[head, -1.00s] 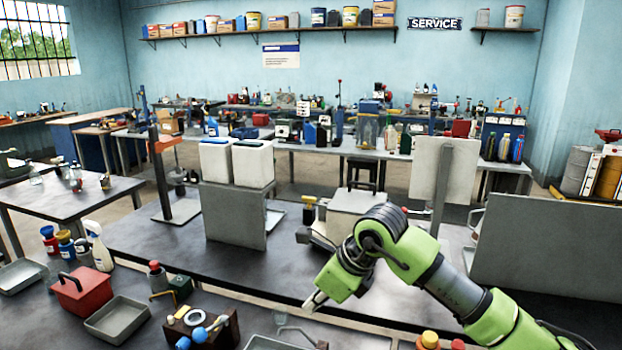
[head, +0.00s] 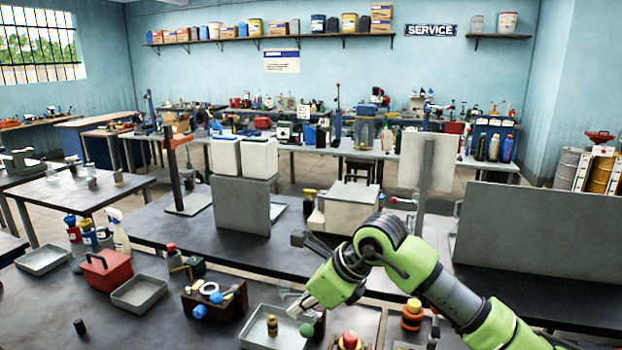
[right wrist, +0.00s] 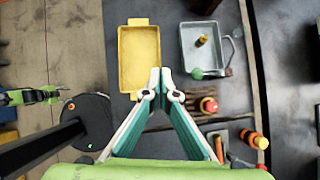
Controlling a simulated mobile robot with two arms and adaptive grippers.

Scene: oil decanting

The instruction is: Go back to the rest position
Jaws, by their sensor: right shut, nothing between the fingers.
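My right gripper (head: 300,308) hangs at the end of the green arm over the near dark bench, close to a grey tray (head: 256,335) in the head view. In the right wrist view my right gripper (right wrist: 160,76) shows its pale fingertips together with nothing between them. It points toward the lower end of a yellow tray (right wrist: 122,58), apart from it. My left gripper does not show clearly; only a green part of my own body shows at the left edge of the right wrist view.
The near bench holds a red toolbox (head: 106,271), grey trays, a dark wooden block (head: 215,300) with tools, and red-topped and orange-topped containers (head: 412,316). A grey panel (head: 545,255) stands at the right.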

